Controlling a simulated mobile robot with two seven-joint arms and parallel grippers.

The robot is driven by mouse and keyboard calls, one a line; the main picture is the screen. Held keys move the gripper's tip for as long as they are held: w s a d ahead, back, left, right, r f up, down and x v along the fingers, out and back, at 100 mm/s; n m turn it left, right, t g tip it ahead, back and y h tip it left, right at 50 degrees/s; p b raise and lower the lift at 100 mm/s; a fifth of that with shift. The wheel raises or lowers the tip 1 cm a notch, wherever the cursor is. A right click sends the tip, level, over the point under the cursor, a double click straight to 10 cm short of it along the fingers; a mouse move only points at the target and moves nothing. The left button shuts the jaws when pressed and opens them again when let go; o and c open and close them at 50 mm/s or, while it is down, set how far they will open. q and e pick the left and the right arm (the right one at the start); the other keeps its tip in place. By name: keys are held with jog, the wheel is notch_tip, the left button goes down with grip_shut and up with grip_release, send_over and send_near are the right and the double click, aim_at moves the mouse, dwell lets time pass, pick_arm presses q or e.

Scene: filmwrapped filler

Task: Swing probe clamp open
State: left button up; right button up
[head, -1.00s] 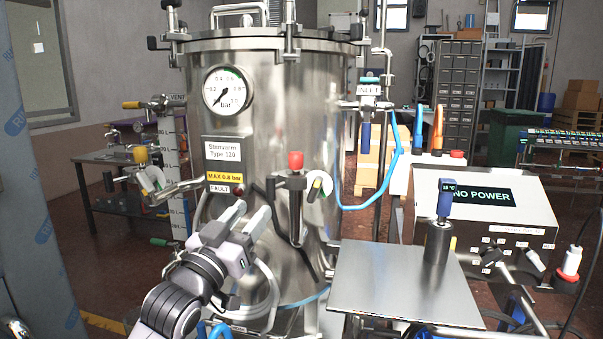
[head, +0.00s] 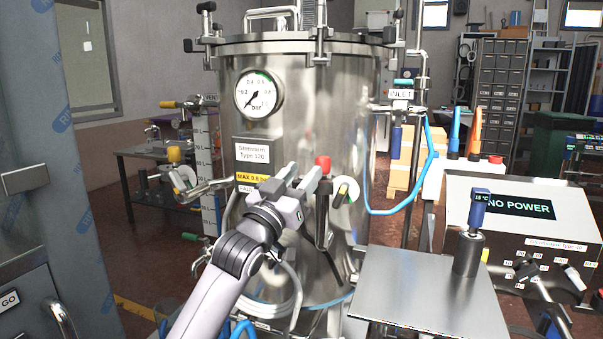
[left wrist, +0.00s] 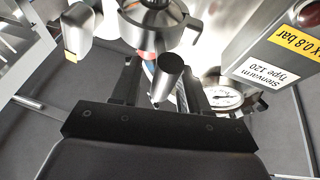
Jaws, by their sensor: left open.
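On the front of the steel tank (head: 330,110) is a dark clamp-like fitting (head: 322,215) with a red top (head: 322,163) and a long part hanging down. I take this for the probe clamp, but cannot be sure. My left gripper (head: 303,181) is open at its left side, and its fingers partly cover it. In the left wrist view, a dark cylindrical end (left wrist: 170,73) shows between the open fingers (left wrist: 160,95), below a round steel part (left wrist: 155,28). Contact cannot be told. My right gripper is not in view.
A white disc with an olive handle (head: 343,190) is just right of the fitting. A gauge (head: 258,95) and a label plate (head: 253,150) are on the tank. A steel shelf (head: 410,285) bears a blue-topped probe (head: 479,210) at right. A grey cabinet (head: 30,240) stands left.

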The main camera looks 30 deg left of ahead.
pick_arm(q)
jog(key=shift+w, duration=0.2)
jog(key=shift+c, duration=0.2)
grip_shut()
